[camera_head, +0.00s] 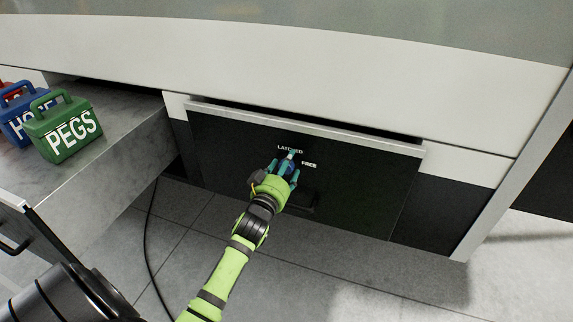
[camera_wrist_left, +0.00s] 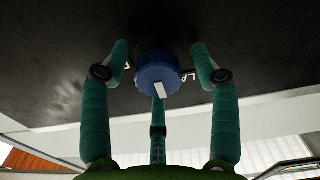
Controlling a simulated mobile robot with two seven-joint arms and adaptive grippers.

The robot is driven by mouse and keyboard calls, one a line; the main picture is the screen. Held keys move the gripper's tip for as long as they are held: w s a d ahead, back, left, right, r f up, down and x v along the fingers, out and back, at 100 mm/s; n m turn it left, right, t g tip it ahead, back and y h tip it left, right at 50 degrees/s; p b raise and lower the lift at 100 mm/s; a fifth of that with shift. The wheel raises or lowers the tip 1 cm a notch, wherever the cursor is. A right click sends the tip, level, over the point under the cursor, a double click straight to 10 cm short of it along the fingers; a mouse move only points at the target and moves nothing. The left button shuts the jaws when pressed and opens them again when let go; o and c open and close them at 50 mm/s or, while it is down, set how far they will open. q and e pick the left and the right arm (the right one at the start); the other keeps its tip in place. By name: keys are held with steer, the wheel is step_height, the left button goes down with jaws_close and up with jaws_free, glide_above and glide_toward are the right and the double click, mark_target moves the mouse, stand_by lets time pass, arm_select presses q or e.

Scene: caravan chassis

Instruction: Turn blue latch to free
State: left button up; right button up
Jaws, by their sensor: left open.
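The blue latch (camera_wrist_left: 158,75) is a round knob with a white pointer mark on the dark panel (camera_head: 350,185). In the head view it is mostly hidden by my left gripper (camera_head: 288,162), and a white mark shows just below the word LATCHED. In the left wrist view, the teal fingers of my left gripper (camera_wrist_left: 160,58) are spread open around the knob, with one on each side and one below in the picture. I cannot tell whether any finger touches it. My right gripper is not in view.
A grey bench (camera_head: 130,135) at the left carries a green PEGS box (camera_head: 62,125), a blue box (camera_head: 15,127) and a red one behind. A dark handle or recess (camera_head: 300,200) is below the latch. A black cable (camera_head: 148,230) hangs to the floor. The floor at the right is clear.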

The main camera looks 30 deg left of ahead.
arm_select(q)
steer(key=shift+r, duration=0.1)
steer(key=c, duration=1.1)
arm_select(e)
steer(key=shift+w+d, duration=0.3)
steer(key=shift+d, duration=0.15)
arm_select(q)
steer(key=shift+w, duration=0.1)
steer(key=shift+c, duration=0.2)
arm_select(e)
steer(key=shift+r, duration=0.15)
arm_select(q)
steer(key=m+p, duration=0.1)
steer(key=m, duration=0.3)
steer(key=shift+r, duration=0.2)
steer(key=m, duration=0.9)
steer(key=shift+d, duration=0.1)
steer(key=m, duration=0.4)
steer(key=shift+w+d+f+m, duration=0.1)
steer(key=shift+m, duration=0.3)
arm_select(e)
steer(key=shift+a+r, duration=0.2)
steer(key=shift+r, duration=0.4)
